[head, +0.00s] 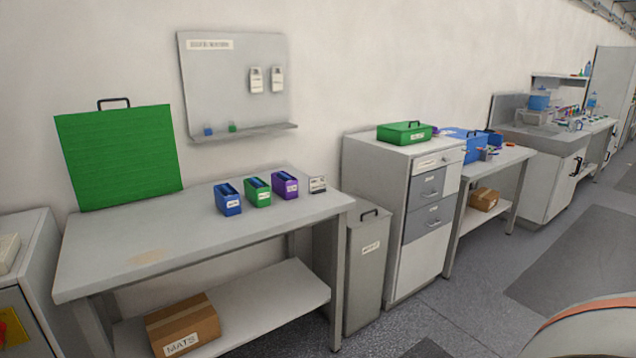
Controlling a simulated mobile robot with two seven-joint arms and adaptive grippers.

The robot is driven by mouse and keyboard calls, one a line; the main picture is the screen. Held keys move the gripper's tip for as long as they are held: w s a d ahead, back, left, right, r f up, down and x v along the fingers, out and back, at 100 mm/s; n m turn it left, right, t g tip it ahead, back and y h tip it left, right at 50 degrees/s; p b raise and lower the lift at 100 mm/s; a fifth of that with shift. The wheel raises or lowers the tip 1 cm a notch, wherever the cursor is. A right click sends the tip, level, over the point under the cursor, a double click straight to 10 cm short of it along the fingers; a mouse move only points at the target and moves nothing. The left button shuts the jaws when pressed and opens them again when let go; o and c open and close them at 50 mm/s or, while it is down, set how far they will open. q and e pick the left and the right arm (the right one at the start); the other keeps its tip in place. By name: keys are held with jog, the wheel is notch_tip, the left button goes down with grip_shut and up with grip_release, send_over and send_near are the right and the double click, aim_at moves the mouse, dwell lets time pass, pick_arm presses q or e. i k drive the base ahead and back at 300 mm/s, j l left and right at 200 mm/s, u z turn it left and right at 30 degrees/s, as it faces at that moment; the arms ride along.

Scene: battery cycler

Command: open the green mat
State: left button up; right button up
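The green mat (118,155) stands upright at the back left of the grey table (200,246), close to the wall. It is a flat square green panel with a dark handle (113,103) on its top edge. Its lower edge meets the table top. Neither of my grippers shows in the head view.
Blue (228,200), green (257,192) and purple (285,186) holders stand at the table's right. The table's front and left are clear. A cardboard box (183,325) labelled MATS sits on the lower shelf. A drawer cabinet (398,210) stands further right.

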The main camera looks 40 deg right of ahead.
aim_at(114, 156)
jog(key=i+l+z, duration=0.15)
jog(key=l, duration=0.2)
jog(key=i+l+z, duration=0.2)
jog(key=l, duration=0.15)
jog(key=i+l+z, duration=0.15)
jog(key=i+l, duration=0.05)
jog(key=l, duration=0.1)
